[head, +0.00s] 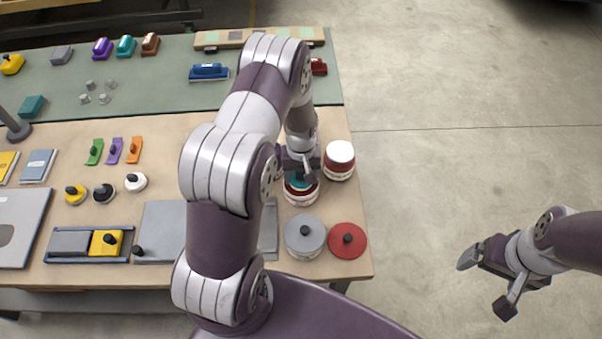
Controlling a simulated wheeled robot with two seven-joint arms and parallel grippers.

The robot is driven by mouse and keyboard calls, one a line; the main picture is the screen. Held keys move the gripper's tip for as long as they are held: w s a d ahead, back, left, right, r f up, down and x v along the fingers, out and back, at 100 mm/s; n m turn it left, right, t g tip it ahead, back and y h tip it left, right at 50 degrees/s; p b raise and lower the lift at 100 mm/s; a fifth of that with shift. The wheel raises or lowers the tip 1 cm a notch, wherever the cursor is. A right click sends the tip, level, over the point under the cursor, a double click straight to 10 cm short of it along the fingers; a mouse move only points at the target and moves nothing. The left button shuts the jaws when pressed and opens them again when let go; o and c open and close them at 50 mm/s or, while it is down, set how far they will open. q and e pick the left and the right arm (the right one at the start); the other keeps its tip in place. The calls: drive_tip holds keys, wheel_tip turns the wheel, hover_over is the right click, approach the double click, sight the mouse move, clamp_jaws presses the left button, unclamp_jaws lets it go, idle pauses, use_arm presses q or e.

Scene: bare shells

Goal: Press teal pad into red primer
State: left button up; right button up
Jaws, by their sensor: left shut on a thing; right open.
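My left gripper (300,166) is shut on the teal pad (299,182) at the right side of the table. The pad is at the mouth of an open tin of red primer (302,199); red shows at the tin's rim around it. The gripper and pad hide most of the tin's inside, and I cannot tell how deep the pad sits. My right gripper (487,283) is open and empty over the bare floor, right of the table.
A tin with a white top (340,153) stands close right of the primer. A grey-topped tin (305,235) and a red lid with a black knob (347,240) are in front. My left arm hides the table's middle. The green mat (150,84) holds several blocks.

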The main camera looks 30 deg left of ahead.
sight(301, 172)
use_arm(q)
drive_tip(key=shift+s+f+b, duration=0.1)
drive_tip(key=shift+f+b, duration=0.25)
drive_tip(key=shift+f, duration=0.15)
idle(1.1)
wheel_tip(301, 172, up, 7)
drive_tip(key=p, duration=0.5)
drive_tip(key=shift+r+p, duration=0.1)
drive_tip(key=shift+p, duration=0.25)
